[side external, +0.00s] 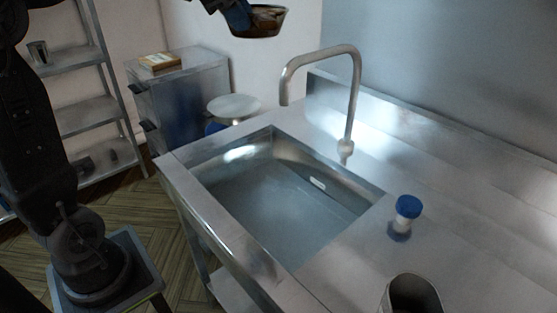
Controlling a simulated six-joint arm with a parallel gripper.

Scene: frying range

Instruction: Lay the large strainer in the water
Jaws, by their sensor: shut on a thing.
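The large strainer (262,29), a round, dark metal bowl with a brownish inside, is at the top edge of the side external view. My gripper (238,15) is shut on its left side and holds it in the air, well above and behind the sink. The jaws are partly cut off by the picture's edge, and the exact grip is hard to see. The water (265,208) lies in the rectangular steel sink (213,162), with a greyish surface. A small white piece (318,183) shows by the sink's right side.
A curved steel tap (354,95) rises behind the sink. A blue-capped jar (405,218) and a dark open container (412,295) stand on the counter (480,200) at right. A round-topped stool (234,108) and a steel cabinet (185,95) stand behind.

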